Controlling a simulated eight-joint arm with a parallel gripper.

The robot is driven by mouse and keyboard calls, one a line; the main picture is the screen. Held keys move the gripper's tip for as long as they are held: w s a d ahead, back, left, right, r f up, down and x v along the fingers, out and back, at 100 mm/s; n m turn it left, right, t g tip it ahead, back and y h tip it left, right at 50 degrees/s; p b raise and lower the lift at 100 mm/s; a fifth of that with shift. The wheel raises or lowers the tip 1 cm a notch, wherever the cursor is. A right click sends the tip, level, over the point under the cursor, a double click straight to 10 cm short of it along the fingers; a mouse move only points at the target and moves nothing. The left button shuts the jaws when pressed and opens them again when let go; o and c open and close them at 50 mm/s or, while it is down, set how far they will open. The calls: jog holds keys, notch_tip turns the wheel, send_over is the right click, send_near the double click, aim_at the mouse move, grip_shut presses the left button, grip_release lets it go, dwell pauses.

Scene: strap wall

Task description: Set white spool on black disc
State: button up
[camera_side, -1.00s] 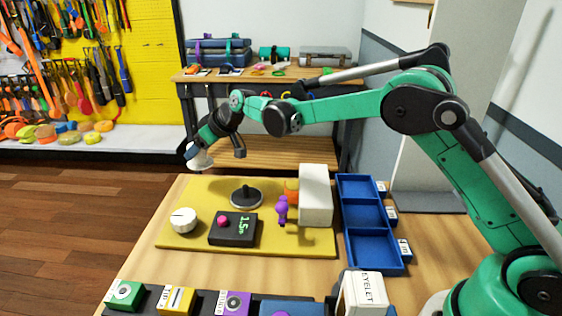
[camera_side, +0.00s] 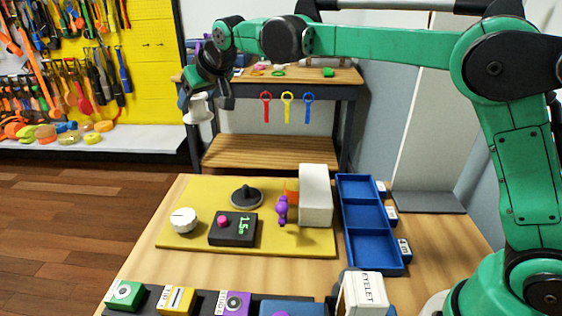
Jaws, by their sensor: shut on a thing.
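The white spool (camera_side: 198,108) hangs upright in my gripper (camera_side: 205,97), high above the back left of the yellow mat. My gripper is shut on the spool's upper part, and the fingertips are partly hidden by it. The black disc (camera_side: 246,197), with a short dark post in its middle, sits on the yellow mat (camera_side: 200,196) near its back edge. The disc is bare. The spool is apart from it, above and to the left in the picture.
On the mat are a white dial (camera_side: 184,220), a black display box (camera_side: 233,228), a purple figure (camera_side: 282,210) and a white block (camera_side: 315,195). A blue three-part tray (camera_side: 371,224) stands to the right. Several labelled boxes line the front edge.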

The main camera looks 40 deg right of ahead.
jog(key=s+d+r+m+g+h, duration=0.45)
jog(key=s+m+h, duration=0.35)
jog(key=m, duration=0.6)
jog(key=shift+g+h, duration=0.25)
jog(key=shift+h, duration=0.15)
jog(key=f, duration=1.2)
jog(key=w+f, duration=0.1)
jog(key=f, duration=0.6)
jog(key=shift+w+a, duration=0.1)
jog(key=shift+a, duration=0.25)
jog(key=shift+f, duration=0.35)
jog(key=shift+f, duration=0.25)
jog(key=o, duration=1.4)
